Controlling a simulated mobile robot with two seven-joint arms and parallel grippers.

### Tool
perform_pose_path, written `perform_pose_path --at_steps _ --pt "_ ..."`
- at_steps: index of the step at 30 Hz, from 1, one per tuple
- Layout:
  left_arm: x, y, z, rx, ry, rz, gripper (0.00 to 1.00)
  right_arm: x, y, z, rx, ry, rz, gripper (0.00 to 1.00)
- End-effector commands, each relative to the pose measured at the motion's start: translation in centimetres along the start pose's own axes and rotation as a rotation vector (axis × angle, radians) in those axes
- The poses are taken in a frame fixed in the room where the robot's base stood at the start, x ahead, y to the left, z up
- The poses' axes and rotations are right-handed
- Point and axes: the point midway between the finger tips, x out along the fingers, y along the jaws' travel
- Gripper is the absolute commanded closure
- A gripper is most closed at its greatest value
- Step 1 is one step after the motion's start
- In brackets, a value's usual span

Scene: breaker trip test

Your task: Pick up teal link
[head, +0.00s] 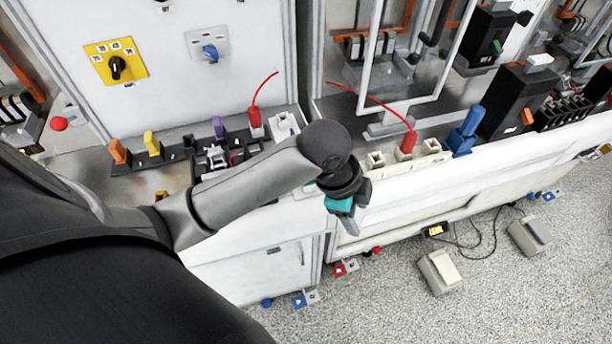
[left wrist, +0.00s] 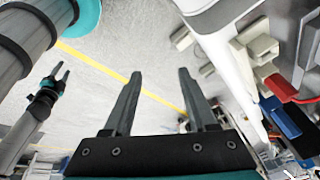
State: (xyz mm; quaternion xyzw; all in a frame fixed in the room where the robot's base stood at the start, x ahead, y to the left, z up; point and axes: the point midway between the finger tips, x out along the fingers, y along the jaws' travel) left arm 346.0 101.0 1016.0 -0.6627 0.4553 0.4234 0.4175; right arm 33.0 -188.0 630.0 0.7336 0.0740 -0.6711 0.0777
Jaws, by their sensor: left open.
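I cannot make out a separate teal link in either view. The teal patch in the head view is on the body of my left gripper (head: 348,222), which hangs in front of the white cabinet's front edge, pointing down. In the left wrist view my left gripper (left wrist: 158,85) has its two dark fingers wide apart with nothing between them, over the grey floor. My right gripper (left wrist: 60,75) shows small at the left of that view, its two fingers apart and empty. My left forearm hides part of the bench ledge in the head view.
On the ledge stand orange (head: 119,152), yellow (head: 152,143) and purple (head: 219,128) handles, red plugs (head: 255,121) with wires, and a blue block (head: 464,132). Black breakers (head: 515,95) stand at right. Pedals (head: 438,270) and small coloured pieces (head: 300,300) lie on the floor.

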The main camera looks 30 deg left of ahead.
Motion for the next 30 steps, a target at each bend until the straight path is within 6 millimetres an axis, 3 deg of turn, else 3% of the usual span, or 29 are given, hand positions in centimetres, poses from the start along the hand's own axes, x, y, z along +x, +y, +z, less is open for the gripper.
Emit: perform_pose_path --at_steps 1,8,12,18,21,26,30 --pt "-1.1 -1.4 0.1 0.099 -0.020 0.005 0.43 -0.1 0.1 -0.1 0.000 0.001 0.001 0.50" --pt "-6.2 -5.4 1.9 0.494 -0.112 0.096 0.43 -0.2 0.1 -0.2 0.000 0.003 0.002 0.50" --pt "-10.2 -7.5 3.8 0.678 -0.166 0.166 0.43 -0.3 0.1 -0.2 0.000 0.004 0.002 0.50" --pt "-15.1 -9.2 6.0 0.843 -0.199 0.252 0.43 -0.5 0.2 -0.2 0.000 0.004 0.002 0.50" --pt "-16.6 -9.5 6.7 0.885 -0.201 0.280 0.43 -0.5 0.2 -0.2 0.000 0.004 0.002 0.50" --pt "-17.0 -9.5 7.3 0.913 -0.199 0.301 0.43 -0.4 0.2 -0.2 0.000 0.004 0.002 0.50" --pt "-14.7 -9.0 8.0 0.914 -0.198 0.305 0.43 -0.1 0.2 -0.2 0.000 0.004 0.002 0.50"
